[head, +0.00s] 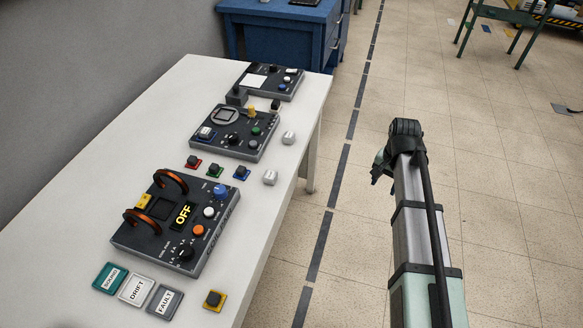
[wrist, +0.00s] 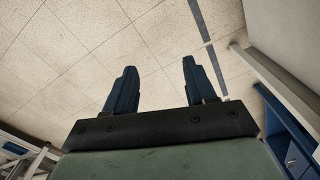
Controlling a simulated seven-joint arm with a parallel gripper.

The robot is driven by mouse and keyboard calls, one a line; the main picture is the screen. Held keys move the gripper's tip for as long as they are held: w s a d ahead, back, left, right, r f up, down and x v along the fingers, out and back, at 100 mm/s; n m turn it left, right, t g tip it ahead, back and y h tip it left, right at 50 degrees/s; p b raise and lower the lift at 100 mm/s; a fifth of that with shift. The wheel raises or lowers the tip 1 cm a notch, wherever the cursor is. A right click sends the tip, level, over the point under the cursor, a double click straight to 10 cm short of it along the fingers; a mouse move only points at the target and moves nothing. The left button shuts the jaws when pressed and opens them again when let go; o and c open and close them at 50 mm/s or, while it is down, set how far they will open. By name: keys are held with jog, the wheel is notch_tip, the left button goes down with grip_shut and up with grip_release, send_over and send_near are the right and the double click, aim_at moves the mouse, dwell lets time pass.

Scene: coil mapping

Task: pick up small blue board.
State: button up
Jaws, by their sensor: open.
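The small blue board (head: 241,178), with a dark block on top, lies on the white table near its right edge in the head view. It is the rightmost of a row with a small red board (head: 193,167) and a small green board (head: 215,174). My gripper (head: 377,176) is raised over the floor, to the right of the table and well apart from the blue board. In the wrist view my gripper (wrist: 157,72) is open and empty, with bare floor between its two fingers. The blue board does not show there.
On the white table (head: 120,130), a large panel reading OFF (head: 168,235) stands in front of the row and a dial panel (head: 221,133) behind it. White blocks (head: 270,177) sit to the right. A yellow board (head: 213,300) and label tiles lie at the front.

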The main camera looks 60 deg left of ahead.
jog(key=s+a+r+n, duration=0.1)
jog(key=s+a+r, duration=0.4)
jog(key=s+a, duration=0.35)
jog(key=s+a+r+n, duration=0.1)
jog(key=s+a+r, duration=0.3)
jog(key=s+a, duration=0.45)
notch_tip(320, 180, up, 7)
jog(key=n, duration=0.1)
send_over(241, 169)
jog(key=f, duration=0.8)
jog(key=shift+w, duration=0.3)
jog(key=shift+s+a+f, duration=0.1)
jog(key=shift+s+f, duration=0.05)
jog(key=shift+f, duration=1.2)
jog(key=shift+s+f, duration=0.15)
jog(key=shift+f, duration=1.15)
jog(key=shift+c, duration=0.2)
grip_shut()
